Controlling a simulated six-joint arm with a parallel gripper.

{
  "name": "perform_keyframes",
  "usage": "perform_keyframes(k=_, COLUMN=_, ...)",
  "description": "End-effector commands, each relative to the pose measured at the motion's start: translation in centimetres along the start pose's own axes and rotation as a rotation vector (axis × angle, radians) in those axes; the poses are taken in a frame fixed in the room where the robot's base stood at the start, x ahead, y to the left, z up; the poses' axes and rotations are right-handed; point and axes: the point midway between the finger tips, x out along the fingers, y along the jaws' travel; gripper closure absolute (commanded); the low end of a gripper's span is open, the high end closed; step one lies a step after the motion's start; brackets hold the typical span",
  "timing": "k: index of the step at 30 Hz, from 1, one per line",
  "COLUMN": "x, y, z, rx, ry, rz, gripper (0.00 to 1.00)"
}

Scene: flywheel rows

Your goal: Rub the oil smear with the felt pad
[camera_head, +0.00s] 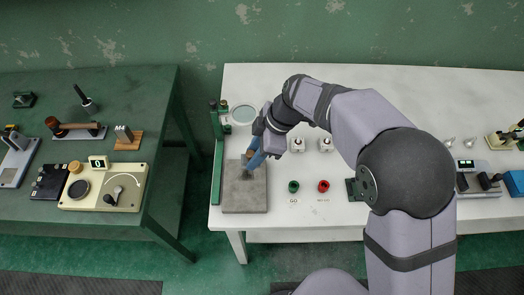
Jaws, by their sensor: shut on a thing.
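A grey slab (245,201) lies on the left part of the white table. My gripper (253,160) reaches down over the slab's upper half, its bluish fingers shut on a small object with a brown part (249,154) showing. I take this to be the felt pad. Its underside is hidden, so I cannot tell whether it touches the slab. A faint darker patch (246,174) on the slab just below the fingers may be the oil smear; it is too small to be sure.
A green stand with a round magnifier (243,114) is close behind and left of the slab. A gap separates the dark green table (160,95) at left.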

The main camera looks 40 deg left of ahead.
Motion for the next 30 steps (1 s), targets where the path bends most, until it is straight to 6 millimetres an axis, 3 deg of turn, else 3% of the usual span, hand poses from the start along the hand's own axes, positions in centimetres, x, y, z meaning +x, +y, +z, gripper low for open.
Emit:
perform_keyframes(k=27, x=7.4, y=-0.1, z=3.2, rx=0.005, ry=-0.001, rz=-0.002, gripper=0.90)
perform_keyframes(k=30, x=7.6, y=0.0, z=2.3, rx=0.002, ry=0.000, rz=-0.001, gripper=0.94)
